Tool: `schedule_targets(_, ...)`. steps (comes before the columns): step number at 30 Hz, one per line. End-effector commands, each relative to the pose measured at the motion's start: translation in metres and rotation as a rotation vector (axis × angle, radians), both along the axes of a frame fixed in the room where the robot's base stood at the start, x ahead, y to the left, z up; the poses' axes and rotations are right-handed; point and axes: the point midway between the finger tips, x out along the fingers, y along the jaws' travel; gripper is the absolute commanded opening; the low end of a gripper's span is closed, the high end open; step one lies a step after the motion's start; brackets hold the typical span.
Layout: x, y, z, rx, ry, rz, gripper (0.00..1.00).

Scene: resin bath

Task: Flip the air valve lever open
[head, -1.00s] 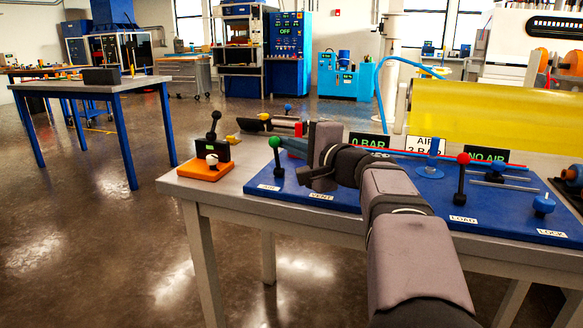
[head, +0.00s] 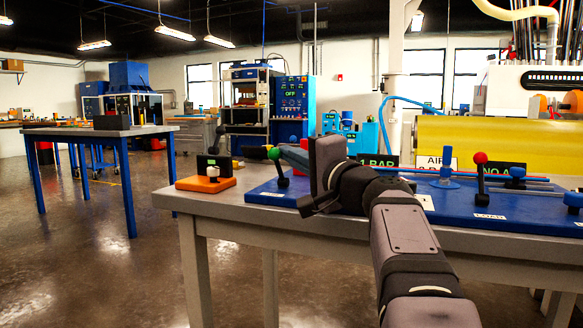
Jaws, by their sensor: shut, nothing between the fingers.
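A green-knobbed lever (head: 283,180) stands on the left end of the blue panel (head: 400,200), nearly upright. A red-knobbed lever (head: 481,180) stands upright further right, by a label that reads LOAD. The label at the green lever is too small to read, so I cannot tell for certain which lever is the air valve's. My gripper (head: 284,152) is mostly behind my own wrist. It looks shut and empty, close to the green knob. I cannot tell whether it touches it. An air sign (head: 434,159) and a sign reading NO AIR, partly hidden, stand behind.
An orange base (head: 206,184) with a black box and white knob sits at the table's left corner. Blue knobs (head: 573,200) and thin rods lie to the right. My forearm covers the panel's middle.

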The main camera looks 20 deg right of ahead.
Motion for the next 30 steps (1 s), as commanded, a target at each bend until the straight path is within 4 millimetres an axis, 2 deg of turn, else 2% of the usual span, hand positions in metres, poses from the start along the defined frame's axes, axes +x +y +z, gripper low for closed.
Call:
schedule_targets(20, -0.003, 0.002, -0.001, -0.008, -0.006, 0.005, 0.0)
schedule_targets(26, -0.023, -0.002, -0.005, -0.01, -0.008, 0.002, 0.0)
schedule_targets(30, -0.046, -0.006, -0.009, -0.008, -0.008, -0.001, 0.0)
